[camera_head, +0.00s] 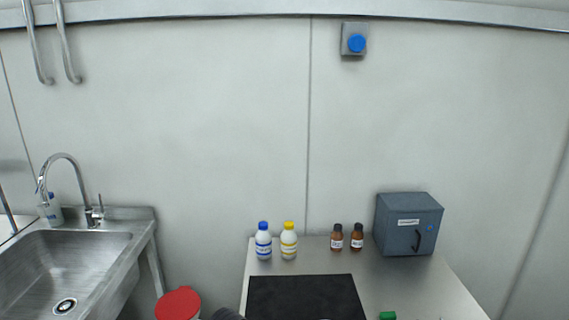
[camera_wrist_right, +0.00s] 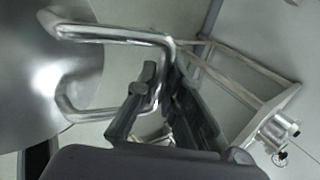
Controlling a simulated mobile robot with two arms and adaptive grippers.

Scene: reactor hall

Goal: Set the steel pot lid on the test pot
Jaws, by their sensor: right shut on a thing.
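The steel pot lid (camera_wrist_right: 28,75) fills the left side of the right wrist view, with its shiny round face cut off by the frame edge. Its bent steel bar handle (camera_wrist_right: 115,36) sticks out toward my right gripper (camera_wrist_right: 160,82). The right gripper's dark fingers are shut on the outer bar of this handle. The lid looks steeply tilted in this view. I cannot make out the test pot in either view. My left gripper is not clearly seen. A dark shape (camera_head: 228,314) at the bottom edge of the head view is too cut off to identify.
A steel table (camera_head: 420,283) carries a black panel (camera_head: 305,297), white bottles with blue (camera_head: 263,243) and yellow (camera_head: 289,241) caps, two brown bottles (camera_head: 347,238), a grey box (camera_head: 408,224) and a green item (camera_head: 387,315). A sink (camera_head: 85,247) and a red-topped thing (camera_head: 178,303) stand left.

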